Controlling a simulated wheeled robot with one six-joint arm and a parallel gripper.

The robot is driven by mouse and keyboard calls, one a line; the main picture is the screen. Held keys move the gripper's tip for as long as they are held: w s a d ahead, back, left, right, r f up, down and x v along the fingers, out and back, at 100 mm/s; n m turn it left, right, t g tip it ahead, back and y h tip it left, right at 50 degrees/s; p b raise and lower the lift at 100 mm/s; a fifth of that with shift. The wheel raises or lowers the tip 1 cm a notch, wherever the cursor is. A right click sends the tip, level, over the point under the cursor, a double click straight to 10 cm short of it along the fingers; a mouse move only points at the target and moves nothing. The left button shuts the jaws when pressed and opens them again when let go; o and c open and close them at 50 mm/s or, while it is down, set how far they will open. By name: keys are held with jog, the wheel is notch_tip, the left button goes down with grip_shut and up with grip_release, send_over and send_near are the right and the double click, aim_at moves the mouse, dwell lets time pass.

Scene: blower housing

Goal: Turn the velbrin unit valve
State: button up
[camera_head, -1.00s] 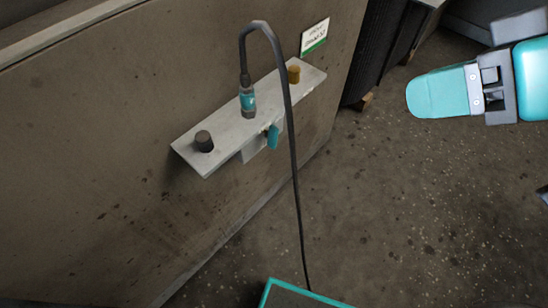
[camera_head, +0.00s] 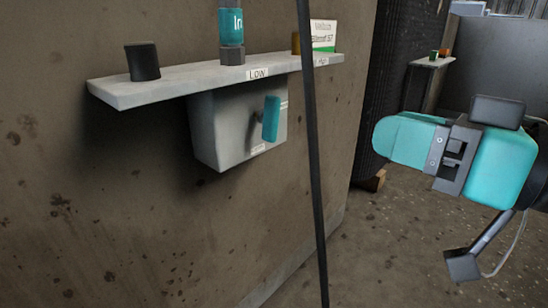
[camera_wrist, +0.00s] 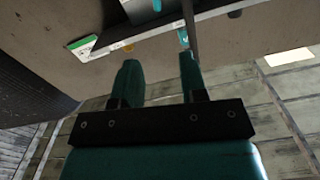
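The valve is a grey box (camera_head: 235,125) under a shelf on the brown wall, with a teal lever handle (camera_head: 271,119) on its front that stands nearly upright. The handle also shows small in the wrist view (camera_wrist: 183,39), beyond the fingertips. A "Low" label (camera_head: 258,73) is on the shelf edge above the box, with another label farther right. My gripper (camera_head: 395,138) is at the right, well apart from the handle. In the wrist view its two teal fingers (camera_wrist: 160,66) are spread with nothing between them.
The shelf (camera_head: 120,94) carries a black knob (camera_head: 142,62), a teal cylinder (camera_head: 232,35) and a brass knob (camera_head: 296,43). A sign with a green band (camera_head: 324,36) is behind.

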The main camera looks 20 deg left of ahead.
aim_at(279, 107)
jog(key=p+x, duration=0.3)
jog(key=x, duration=0.2)
jog(key=p+x, duration=0.4)
jog(key=x, duration=0.2)
jog(key=p+x, duration=0.4)
jog(key=x, duration=0.2)
jog(key=shift+w+a+f, duration=0.15)
jog(key=shift+w+f, duration=0.15)
jog(key=shift+f, duration=0.05)
grip_shut()
